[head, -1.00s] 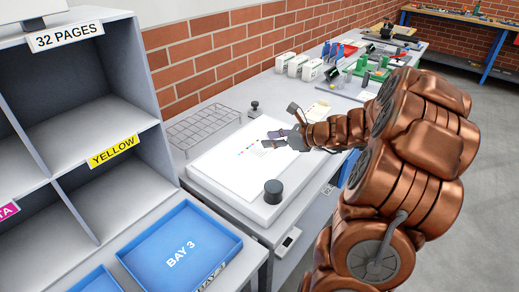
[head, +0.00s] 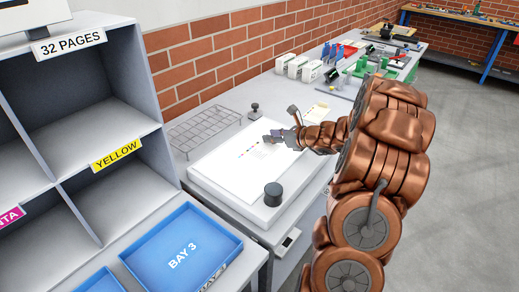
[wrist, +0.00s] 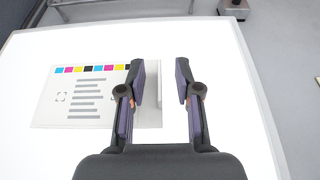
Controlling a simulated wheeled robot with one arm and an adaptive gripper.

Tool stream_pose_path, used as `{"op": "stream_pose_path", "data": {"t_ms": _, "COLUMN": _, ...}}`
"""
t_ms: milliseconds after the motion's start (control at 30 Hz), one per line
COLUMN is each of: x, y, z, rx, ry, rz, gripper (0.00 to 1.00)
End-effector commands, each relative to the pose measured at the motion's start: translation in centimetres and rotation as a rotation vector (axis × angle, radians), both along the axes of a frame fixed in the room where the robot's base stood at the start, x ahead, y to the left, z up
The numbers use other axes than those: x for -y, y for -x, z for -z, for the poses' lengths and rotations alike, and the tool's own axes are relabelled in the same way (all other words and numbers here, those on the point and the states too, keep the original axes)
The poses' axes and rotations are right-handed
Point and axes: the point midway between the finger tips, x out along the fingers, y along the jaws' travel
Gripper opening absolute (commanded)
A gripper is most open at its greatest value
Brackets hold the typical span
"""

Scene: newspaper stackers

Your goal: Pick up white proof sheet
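The white proof sheet (wrist: 82,105) lies flat on the bright white lit panel (wrist: 225,120), with a row of colour patches and grey text lines printed on it. In the head view the panel (head: 225,170) stands on the grey bench, and the sheet's colour patches (head: 248,150) show faintly. My gripper (wrist: 160,70) is open and empty, above the sheet's right edge, which lies between the two fingers in the wrist view. The gripper also shows in the head view (head: 274,137), over the panel. I cannot tell whether the fingertips touch the sheet.
A dark round knob (head: 273,194) stands on the panel's near corner. A wire rack (head: 205,128) and a small dark stamp-like thing (head: 254,110) are behind the panel. A blue Bay 3 tray (head: 182,250) and a grey shelf unit (head: 110,125) stand at left. White boxes (head: 300,67) are farther back.

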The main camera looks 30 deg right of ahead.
Motion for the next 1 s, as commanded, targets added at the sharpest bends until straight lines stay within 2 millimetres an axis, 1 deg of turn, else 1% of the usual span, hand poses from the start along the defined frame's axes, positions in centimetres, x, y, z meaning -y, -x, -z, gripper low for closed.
{"op": "stream_pose_path", "data": {"t_ms": 100, "x": -0.22, "y": -0.47, "z": 0.25, "rx": -0.001, "ry": 0.000, "rz": -0.001, "gripper": 0.33}}
{"op": "stream_pose_path", "data": {"t_ms": 333, "x": -0.22, "y": -0.49, "z": 0.30, "rx": -0.001, "ry": 0.000, "rz": -0.001, "gripper": 0.32}}
{"op": "stream_pose_path", "data": {"t_ms": 633, "x": -0.24, "y": -0.47, "z": 0.31, "rx": -0.001, "ry": 0.000, "rz": -0.001, "gripper": 0.01}}
{"op": "stream_pose_path", "data": {"t_ms": 1000, "x": -0.24, "y": -0.47, "z": 0.31, "rx": -0.001, "ry": 0.000, "rz": -0.001, "gripper": 0.00}}
